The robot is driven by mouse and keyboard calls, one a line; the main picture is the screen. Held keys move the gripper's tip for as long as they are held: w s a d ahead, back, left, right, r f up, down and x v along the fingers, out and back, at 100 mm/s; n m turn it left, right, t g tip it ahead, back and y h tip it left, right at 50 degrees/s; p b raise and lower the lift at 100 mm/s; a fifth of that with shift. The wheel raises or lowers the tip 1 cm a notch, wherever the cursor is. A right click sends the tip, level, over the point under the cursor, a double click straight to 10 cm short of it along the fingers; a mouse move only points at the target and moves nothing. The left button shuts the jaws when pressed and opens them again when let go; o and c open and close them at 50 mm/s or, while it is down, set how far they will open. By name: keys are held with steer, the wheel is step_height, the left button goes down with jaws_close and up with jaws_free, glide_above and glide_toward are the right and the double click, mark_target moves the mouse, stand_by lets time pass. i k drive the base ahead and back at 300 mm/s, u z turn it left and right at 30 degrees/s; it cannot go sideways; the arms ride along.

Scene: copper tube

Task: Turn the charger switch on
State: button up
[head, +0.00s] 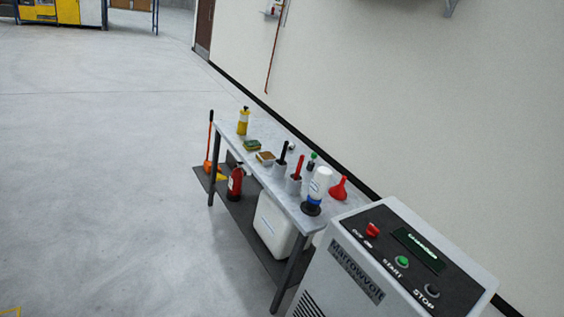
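The charger (345,272) is a light grey box at the lower right, marked "MarrowVolt", with a dark sloped control panel on top. On the panel is a red switch (372,230) with small lettering beside it that is too small to read surely. A green START button (402,262) and a dark STOP button (431,291) sit nearer the front. A dark green display (418,250) lies behind the buttons. I cannot tell the switch's position. My gripper is not in the picture.
A grey table (280,190) left of the charger holds bottles, sponges, a red funnel (339,189) and cups with tools. A fire extinguisher (236,182) and a white container (274,226) stand below. A wall runs behind. The floor to the left is clear.

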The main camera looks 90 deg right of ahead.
mark_target(372, 231)
steer(key=z, duration=0.6)
steer(key=i, duration=0.1)
steer(key=z, duration=2.55)
steer(key=k, duration=0.85)
steer(key=z, duration=0.25)
steer(key=i, duration=0.85)
steer(key=u, duration=0.5)
